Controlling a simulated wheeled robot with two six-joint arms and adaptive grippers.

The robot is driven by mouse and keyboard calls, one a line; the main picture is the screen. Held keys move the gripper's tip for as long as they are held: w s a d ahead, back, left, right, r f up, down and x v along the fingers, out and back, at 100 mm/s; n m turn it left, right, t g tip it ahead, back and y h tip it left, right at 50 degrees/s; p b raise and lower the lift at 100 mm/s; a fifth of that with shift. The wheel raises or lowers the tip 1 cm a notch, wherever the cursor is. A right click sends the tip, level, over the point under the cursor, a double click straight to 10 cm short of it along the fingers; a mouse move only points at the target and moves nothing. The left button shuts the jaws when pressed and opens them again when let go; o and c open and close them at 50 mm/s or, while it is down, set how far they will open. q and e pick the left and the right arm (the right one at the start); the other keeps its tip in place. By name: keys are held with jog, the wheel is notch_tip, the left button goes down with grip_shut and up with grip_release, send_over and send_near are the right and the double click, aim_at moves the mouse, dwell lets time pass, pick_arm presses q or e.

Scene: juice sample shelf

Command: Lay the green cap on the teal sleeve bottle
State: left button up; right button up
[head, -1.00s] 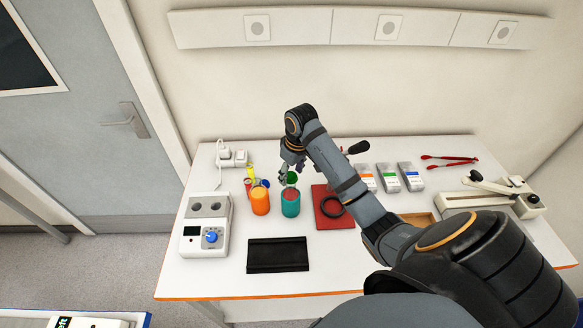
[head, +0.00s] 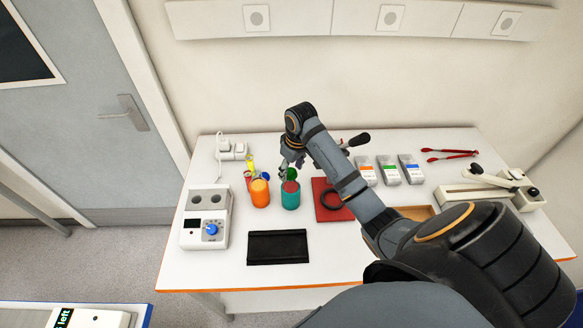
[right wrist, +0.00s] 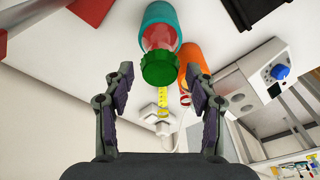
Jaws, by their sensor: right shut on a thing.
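The teal sleeve bottle (head: 290,200) stands upright on the white table, its reddish top showing. It also shows at the top of the right wrist view (right wrist: 167,15). The green cap (head: 291,174) is just above and behind the bottle's top in the head view. In the right wrist view the cap (right wrist: 159,69) lies between my finger pads, overlapping the bottle's pinkish neck; contact with the bottle is not clear. My right gripper (head: 288,168) is shut on the cap; its fingers (right wrist: 160,82) flank it. My left gripper is not in view.
An orange bottle (head: 260,193) stands close left of the teal one, with small coloured items behind it. A red mat (head: 330,212) with a black ring is at right. A black tray (head: 277,248) lies in front; a white dial device (head: 206,225) stands left.

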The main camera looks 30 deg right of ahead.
aim_at(294, 174)
jog(key=shift+f, duration=0.55)
jog(key=o, duration=1)
jog(key=r, duration=0.5)
jog(key=s+r, duration=0.1)
jog(key=r, duration=0.1)
jog(key=shift+d+r, duration=0.1)
jog(key=shift+r, duration=0.1)
